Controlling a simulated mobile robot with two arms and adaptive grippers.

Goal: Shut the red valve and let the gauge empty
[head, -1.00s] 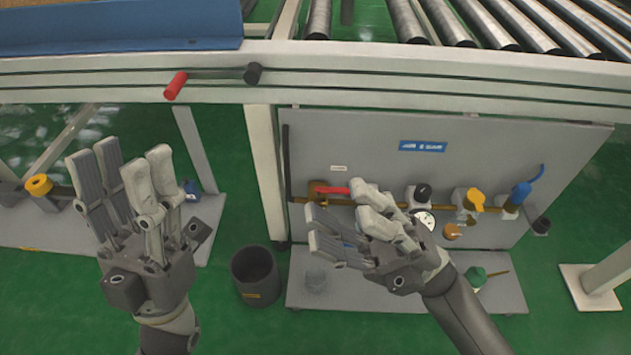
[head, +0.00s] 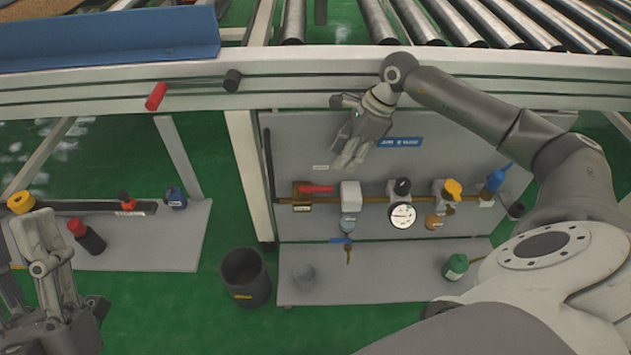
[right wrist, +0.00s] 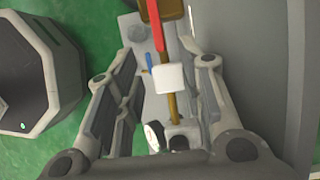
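The red valve lever (head: 316,189) lies along the brass pipe, at the left of the grey panel. It also shows at the top of the right wrist view (right wrist: 154,24). The round white gauge (head: 402,215) hangs on the pipe to its right; its needle is too small to read. My right gripper (head: 345,160) points down in front of the panel, above and right of the red lever. In the right wrist view its fingers (right wrist: 160,60) are spread, with nothing held. My left gripper (head: 35,255) is at the lower left, fingers up, apart and empty.
The pipe also carries a white block (head: 350,194), a black knob (head: 403,187), a yellow valve (head: 453,188) and a blue valve (head: 495,180). A black bin (head: 246,277) stands on the floor. The white rail (head: 330,83) runs above the panel.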

